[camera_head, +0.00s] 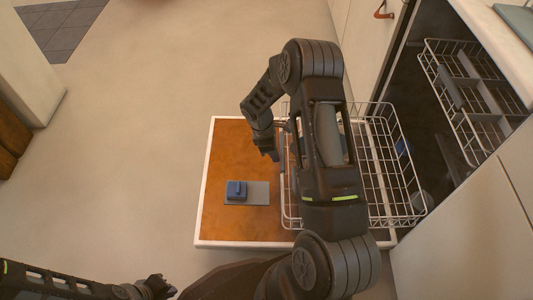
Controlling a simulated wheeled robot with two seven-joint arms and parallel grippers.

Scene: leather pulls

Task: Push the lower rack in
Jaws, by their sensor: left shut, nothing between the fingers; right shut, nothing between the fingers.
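The lower rack (391,150) is a white wire basket. It is pulled part way out of the dishwasher, over the lowered door (235,220). My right arm passes over it and hides much of its middle and left part. My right gripper (271,156) is shut and empty, pointing down just left of the rack's outer side, above the door. I cannot tell whether it touches the wires. My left gripper (168,287) is shut and empty, low in the view, left of the door and well apart from the rack.
The dishwasher's dark interior is at the right, with an upper wire rack (465,90) inside. White cabinets flank the opening; one has a leather pull (383,11). The floor left of the door is clear.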

